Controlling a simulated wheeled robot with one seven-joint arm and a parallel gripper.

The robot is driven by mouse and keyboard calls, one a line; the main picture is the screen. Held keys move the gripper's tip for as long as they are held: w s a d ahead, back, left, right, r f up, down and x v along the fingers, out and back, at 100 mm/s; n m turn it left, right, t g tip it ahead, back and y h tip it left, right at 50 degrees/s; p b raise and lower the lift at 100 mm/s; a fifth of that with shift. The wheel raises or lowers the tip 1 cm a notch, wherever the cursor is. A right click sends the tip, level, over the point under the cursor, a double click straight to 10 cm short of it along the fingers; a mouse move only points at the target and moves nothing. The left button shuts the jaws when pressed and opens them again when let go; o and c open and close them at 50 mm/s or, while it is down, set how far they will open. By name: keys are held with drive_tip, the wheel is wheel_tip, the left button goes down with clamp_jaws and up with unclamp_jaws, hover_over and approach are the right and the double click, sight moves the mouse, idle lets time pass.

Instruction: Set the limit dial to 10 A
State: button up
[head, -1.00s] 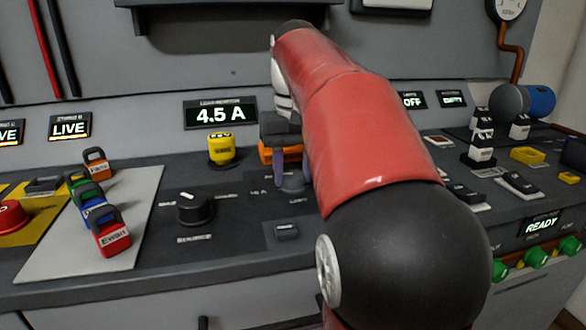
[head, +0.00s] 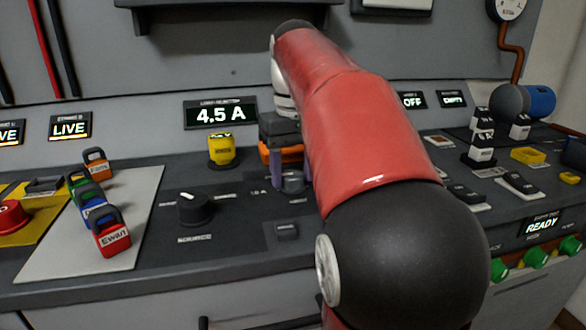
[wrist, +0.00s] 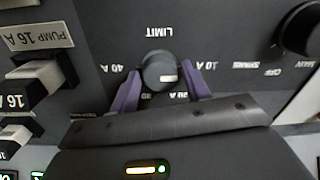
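The limit dial (wrist: 160,70) is a round grey knob with a pale mark on its lower right side in the wrist view, roughly toward the 20 A label. Its labels appear upside down, with 10 A on the right and 40 A on the left. My gripper (wrist: 161,73) has its two purple fingers on either side of the dial, with narrow gaps showing, so it looks open around it. In the head view the dial (head: 293,184) shows between the fingers, partly hidden. A display (head: 220,113) above reads 4.5 A.
The black source knob (head: 194,208) stands left of the dial, and a yellow knob (head: 221,150) behind it. Coloured padlocks (head: 110,232) sit on a grey plate further left. In the wrist view, white-labelled blocks (wrist: 40,85) stand close to the left finger.

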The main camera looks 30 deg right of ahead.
sight(294, 173)
drive_tip(key=shift+o, duration=1)
drive_tip(key=shift+d+r, duration=0.1)
drive_tip(key=shift+r, duration=3.8)
